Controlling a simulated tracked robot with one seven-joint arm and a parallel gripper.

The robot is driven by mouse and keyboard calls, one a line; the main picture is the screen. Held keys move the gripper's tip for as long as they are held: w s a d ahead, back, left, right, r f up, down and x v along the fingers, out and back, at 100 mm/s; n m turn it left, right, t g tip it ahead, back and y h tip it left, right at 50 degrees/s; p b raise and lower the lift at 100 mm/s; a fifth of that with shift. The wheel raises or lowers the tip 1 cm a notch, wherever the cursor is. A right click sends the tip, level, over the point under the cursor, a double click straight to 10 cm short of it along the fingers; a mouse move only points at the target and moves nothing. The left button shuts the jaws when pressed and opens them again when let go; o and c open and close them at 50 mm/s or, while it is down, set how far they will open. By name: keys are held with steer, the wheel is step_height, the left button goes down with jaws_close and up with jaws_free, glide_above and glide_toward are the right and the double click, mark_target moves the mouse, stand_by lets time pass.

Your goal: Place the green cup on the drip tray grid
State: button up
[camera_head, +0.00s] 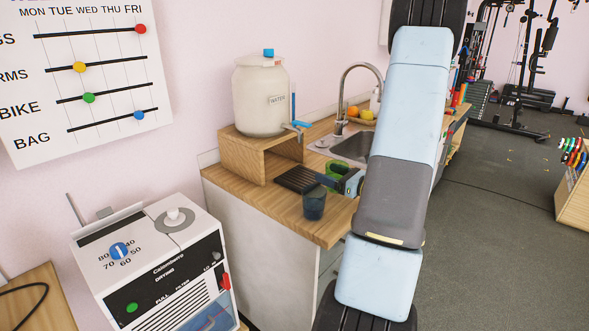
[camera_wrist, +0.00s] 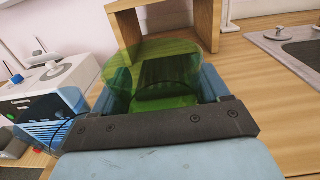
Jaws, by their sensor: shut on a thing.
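The green cup (camera_head: 336,168) is see-through and sits between the fingers of my gripper (camera_head: 341,181), which is shut on it. In the wrist view the cup (camera_wrist: 160,65) fills the gap between my fingers (camera_wrist: 163,92). The dark drip tray grid (camera_head: 296,179) lies on the counter in front of the wooden stand. In the head view, the cup and gripper are at the grid's right end. A dark shape shows through the cup in the wrist view. I cannot tell how high the cup is above the counter.
A dark blue cup (camera_head: 314,205) stands near the counter's front edge. A white water dispenser (camera_head: 261,95) sits on the wooden stand (camera_head: 250,158), its tap reaching toward the grid. The sink (camera_head: 352,147) and its faucet (camera_head: 343,110) are behind right. Wooden counter (camera_wrist: 265,110) is clear at right.

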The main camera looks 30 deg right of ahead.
steer(key=x, duration=0.8)
steer(key=d+x, duration=0.1)
steer(key=x, duration=0.3)
steer(key=shift+w, duration=0.2)
steer(key=x, duration=0.3)
steer(key=shift+w+a+f, duration=0.1)
steer(key=shift+w+a, duration=0.05)
steer(key=shift+w, duration=0.1)
steer(key=shift+s+f, duration=0.1)
steer(key=shift+f, duration=0.6)
steer(key=shift+f, duration=0.1)
steer(key=o, duration=1)
steer(key=shift+o, duration=0.2)
steer(key=v, duration=1.2)
steer(key=shift+s, duration=0.1)
